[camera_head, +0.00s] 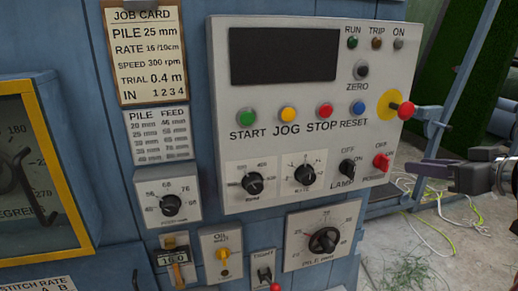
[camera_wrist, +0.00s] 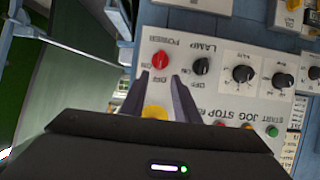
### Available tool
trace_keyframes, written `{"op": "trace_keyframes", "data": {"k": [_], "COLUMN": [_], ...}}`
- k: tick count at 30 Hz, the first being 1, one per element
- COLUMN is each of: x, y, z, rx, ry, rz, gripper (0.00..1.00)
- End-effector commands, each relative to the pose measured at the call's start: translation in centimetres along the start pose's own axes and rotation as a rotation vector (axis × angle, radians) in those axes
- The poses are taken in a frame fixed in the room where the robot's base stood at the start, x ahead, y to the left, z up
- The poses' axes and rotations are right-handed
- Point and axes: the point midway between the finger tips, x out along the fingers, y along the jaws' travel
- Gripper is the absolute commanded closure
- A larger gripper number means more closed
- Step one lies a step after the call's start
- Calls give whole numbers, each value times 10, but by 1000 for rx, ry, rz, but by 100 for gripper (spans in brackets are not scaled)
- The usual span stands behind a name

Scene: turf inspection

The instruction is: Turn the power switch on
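The power switch (camera_head: 381,162) is a red rotary knob at the lower right of the light grey control panel (camera_head: 290,85). In the wrist view my gripper (camera_wrist: 159,79) is also open. I see no contact with the knob.
The black lamp knob (camera_head: 346,167) sits just left of the power switch. A red emergency-stop button (camera_head: 406,110) on a yellow disc (camera_head: 390,104) sticks out above it. The display (camera_head: 284,54) is dark and the ON lamp (camera_head: 398,44) is grey.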

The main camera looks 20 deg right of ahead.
Motion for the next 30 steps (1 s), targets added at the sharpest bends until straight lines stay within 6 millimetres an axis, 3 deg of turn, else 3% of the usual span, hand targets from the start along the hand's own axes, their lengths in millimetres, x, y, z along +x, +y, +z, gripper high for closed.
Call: {"op": "trace_keyframes", "data": {"k": [21,30], "x": [92,105], "y": [-2,-2], "z": [0,0], "rx": [0,0], "ry": [-1,0], "rz": [-5,-3], "gripper": [72,72]}}
